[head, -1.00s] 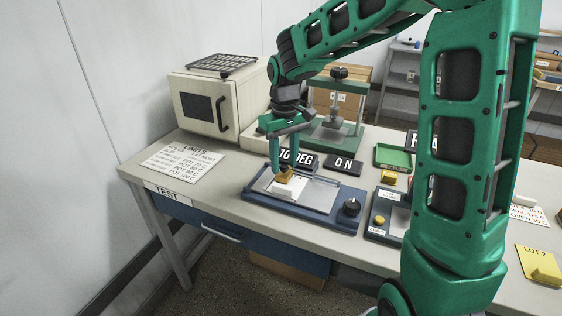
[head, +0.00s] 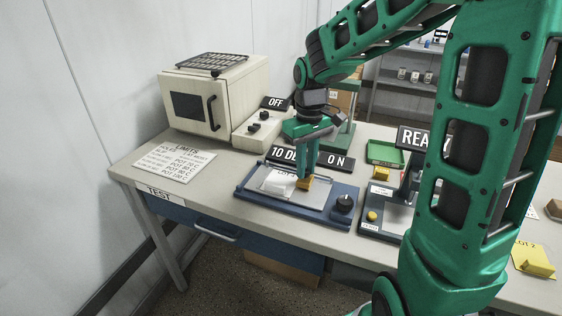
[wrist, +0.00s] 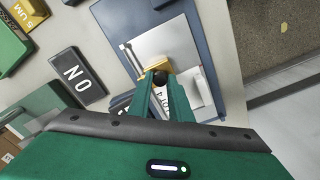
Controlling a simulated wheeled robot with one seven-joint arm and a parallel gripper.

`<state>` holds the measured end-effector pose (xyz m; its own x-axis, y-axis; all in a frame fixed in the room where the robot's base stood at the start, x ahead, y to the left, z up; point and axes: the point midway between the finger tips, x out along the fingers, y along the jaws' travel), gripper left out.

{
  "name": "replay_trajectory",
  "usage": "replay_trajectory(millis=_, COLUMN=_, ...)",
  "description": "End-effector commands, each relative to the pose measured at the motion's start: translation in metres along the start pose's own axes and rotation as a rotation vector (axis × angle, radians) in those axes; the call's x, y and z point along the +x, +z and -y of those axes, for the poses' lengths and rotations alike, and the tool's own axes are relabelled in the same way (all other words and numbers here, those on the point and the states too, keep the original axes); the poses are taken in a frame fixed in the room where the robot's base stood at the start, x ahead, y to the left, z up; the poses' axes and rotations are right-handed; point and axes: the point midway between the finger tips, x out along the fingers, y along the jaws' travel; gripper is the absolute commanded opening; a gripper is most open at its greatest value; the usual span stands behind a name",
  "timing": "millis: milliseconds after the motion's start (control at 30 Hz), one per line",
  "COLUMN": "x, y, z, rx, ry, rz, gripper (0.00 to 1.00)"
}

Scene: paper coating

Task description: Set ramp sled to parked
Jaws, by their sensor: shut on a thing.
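The ramp is a blue base with a grey metal plate (head: 325,200) on the bench. My gripper (head: 306,174) points down and is shut on this block. In the wrist view the fingertips close around a black ball-shaped knob (wrist: 160,78) by the brass block (wrist: 150,67). A pale piece (head: 277,181) lies on the plate to the left of the block. My fingers partly hide the block.
Signs "10 DEG" (head: 286,157) and "ON" (head: 337,160) stand behind the ramp. A beige oven (head: 200,95) is at the back left. A green tray (head: 385,153) and another device (head: 378,222) are to the right.

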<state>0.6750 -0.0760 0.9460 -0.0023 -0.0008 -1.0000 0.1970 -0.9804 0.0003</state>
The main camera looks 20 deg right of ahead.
Motion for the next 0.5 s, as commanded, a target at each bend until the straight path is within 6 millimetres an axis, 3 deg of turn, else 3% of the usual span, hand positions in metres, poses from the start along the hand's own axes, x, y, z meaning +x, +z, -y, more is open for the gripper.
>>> replay_trajectory(millis=200, x=-0.001, y=0.030, z=-0.021, rx=0.003, ry=0.001, rz=-0.002, gripper=0.00)
replay_trajectory(millis=500, x=0.000, y=0.035, z=-0.024, rx=0.006, ry=0.001, rz=0.001, gripper=0.00)
